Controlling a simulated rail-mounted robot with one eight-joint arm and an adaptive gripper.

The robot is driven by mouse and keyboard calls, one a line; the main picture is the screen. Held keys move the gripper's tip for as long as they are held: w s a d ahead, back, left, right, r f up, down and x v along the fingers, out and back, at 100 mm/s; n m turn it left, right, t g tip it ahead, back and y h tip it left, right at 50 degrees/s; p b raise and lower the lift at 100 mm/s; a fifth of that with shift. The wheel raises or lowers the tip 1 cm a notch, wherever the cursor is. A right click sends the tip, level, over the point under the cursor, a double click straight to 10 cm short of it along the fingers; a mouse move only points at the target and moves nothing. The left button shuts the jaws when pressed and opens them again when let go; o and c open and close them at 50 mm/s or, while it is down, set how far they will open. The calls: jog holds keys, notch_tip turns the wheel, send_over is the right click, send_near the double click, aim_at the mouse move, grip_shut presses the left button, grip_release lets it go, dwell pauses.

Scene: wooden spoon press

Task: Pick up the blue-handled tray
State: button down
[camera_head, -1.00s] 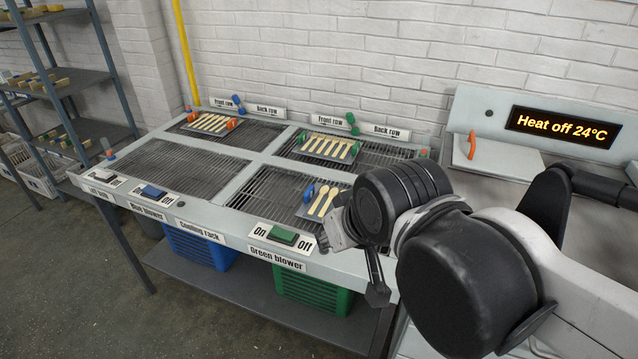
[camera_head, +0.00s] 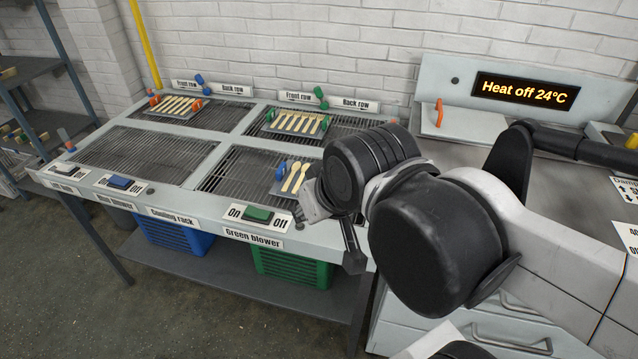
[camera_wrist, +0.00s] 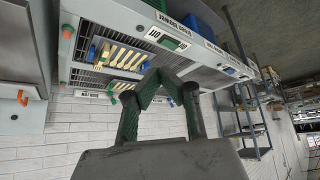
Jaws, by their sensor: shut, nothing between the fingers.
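The blue-handled tray (camera_head: 278,186) lies on the near right section of the cooling rack, with pale wooden spoons on it. One blue handle (camera_head: 282,170) shows at its left end; my arm hides its right part in the head view. In the wrist view the tray's spoons (camera_wrist: 122,58) show between blue handles, above and left of my fingers. My gripper (camera_wrist: 154,78) is shut and empty, pointing toward the rack and apart from the tray. In the head view my gripper (camera_head: 352,255) is partly hidden, hanging near the rack's front right edge.
An orange-handled tray (camera_head: 178,106) and a green-handled tray (camera_head: 296,124) with spoons lie on the back sections. The near left rack section (camera_head: 140,155) is bare. A green blower switch (camera_head: 258,214) is on the front edge. A heater panel (camera_head: 522,92) reads "Heat off 24°C".

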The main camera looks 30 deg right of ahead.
jog(key=c, duration=1.6)
grip_release()
jog(key=shift+w, duration=0.1)
